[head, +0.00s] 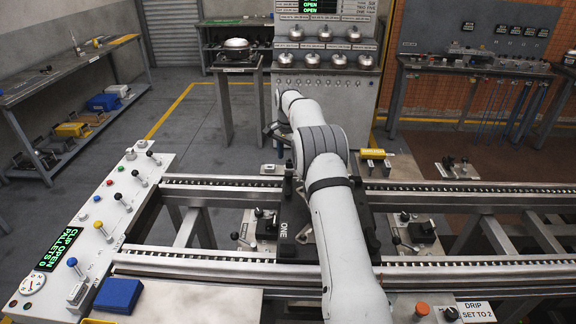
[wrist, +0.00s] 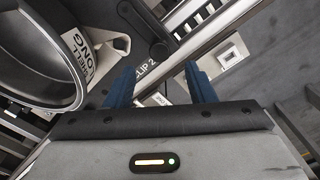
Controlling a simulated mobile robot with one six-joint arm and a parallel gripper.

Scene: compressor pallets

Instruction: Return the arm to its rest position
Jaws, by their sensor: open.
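My gripper (wrist: 158,72) shows in the wrist view with its two blue fingers apart and nothing between them. A large round metal rim (wrist: 82,85) is close on its left, by a pale label reading SHELL LONG (wrist: 85,52). A dark part marked CLIP 2 (wrist: 146,70) lies beyond the fingers. In the head view my white arm reaches forward from the bottom over the conveyor rails (head: 210,264) and bends at mid-picture. It covers much of the black pallet marked ONE (head: 290,246). My fingers cannot be made out there.
A control panel (head: 118,205) with levers and a CLIP OPEN display stands at left. A blue block (head: 118,295) lies at the front left. A rack of silver domed parts (head: 325,62) is behind the arm. Workbenches line the left and back right. Grey floor is open at left.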

